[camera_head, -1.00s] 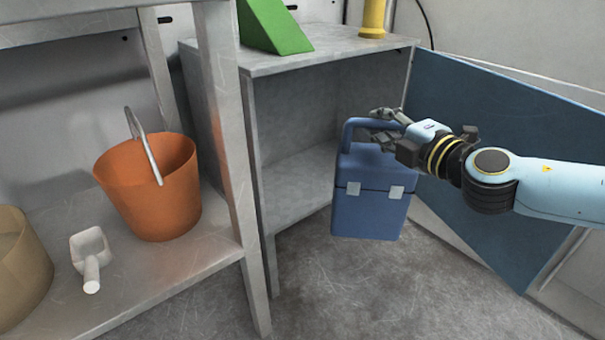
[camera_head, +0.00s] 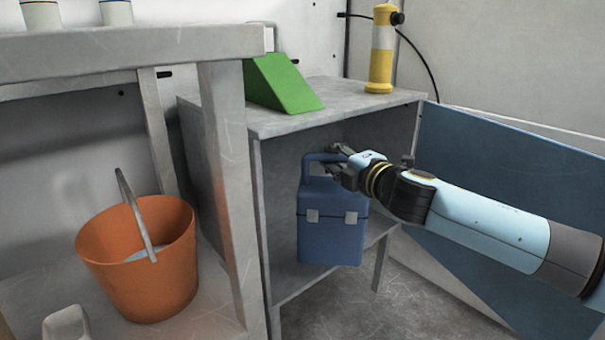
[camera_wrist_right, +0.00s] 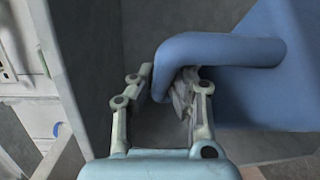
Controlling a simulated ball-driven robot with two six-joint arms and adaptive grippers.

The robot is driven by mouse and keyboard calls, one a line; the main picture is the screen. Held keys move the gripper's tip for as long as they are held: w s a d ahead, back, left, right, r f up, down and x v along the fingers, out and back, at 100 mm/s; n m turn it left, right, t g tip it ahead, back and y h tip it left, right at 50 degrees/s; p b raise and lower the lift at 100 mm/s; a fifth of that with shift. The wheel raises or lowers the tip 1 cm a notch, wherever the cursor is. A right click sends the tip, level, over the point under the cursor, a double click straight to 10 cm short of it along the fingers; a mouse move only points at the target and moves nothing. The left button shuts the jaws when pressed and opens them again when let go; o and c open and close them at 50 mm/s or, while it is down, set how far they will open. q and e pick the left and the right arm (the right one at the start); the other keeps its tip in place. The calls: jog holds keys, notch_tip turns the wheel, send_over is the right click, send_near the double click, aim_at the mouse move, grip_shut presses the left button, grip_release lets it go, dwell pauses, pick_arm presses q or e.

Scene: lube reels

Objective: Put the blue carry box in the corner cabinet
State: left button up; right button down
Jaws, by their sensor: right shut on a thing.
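The blue carry box (camera_head: 333,228) hangs upright inside the opening of the corner cabinet (camera_head: 262,215) in the head view. My right gripper (camera_head: 335,160) is shut on its handle. In the right wrist view the gripper's fingers (camera_wrist_right: 165,95) are around one end of the blue handle (camera_wrist_right: 225,50), and the box's body (camera_wrist_right: 275,85) is at the right. The cabinet's blue door (camera_head: 500,190) stands wide open at the right. I cannot tell whether the box's bottom touches the cabinet floor. My left gripper is not in view.
A green wedge (camera_head: 280,85) and a yellow-and-white cylinder (camera_head: 381,55) stand on the cabinet top. Left of the cabinet is a grey bench (camera_head: 130,45) with an orange bucket (camera_head: 140,265) on its lower shelf. A bench leg (camera_head: 230,180) stands close to the cabinet's left side.

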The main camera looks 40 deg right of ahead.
jog(key=w+p, duration=0.1)
jog(key=w, duration=0.9)
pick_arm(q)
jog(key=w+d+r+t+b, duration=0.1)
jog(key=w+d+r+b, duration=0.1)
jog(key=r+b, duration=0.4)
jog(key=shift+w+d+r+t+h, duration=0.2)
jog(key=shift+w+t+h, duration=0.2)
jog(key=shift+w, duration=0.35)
pick_arm(e)
notch_tip(320, 180, down, 7)
jog(key=shift+a+r, duration=0.15)
jog(key=shift+a, duration=0.3)
jog(key=c, duration=1.8)
grip_release()
jog(key=shift+f, duration=0.2)
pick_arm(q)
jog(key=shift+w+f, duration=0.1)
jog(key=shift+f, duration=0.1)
pick_arm(e)
jog(key=o, duration=0.4)
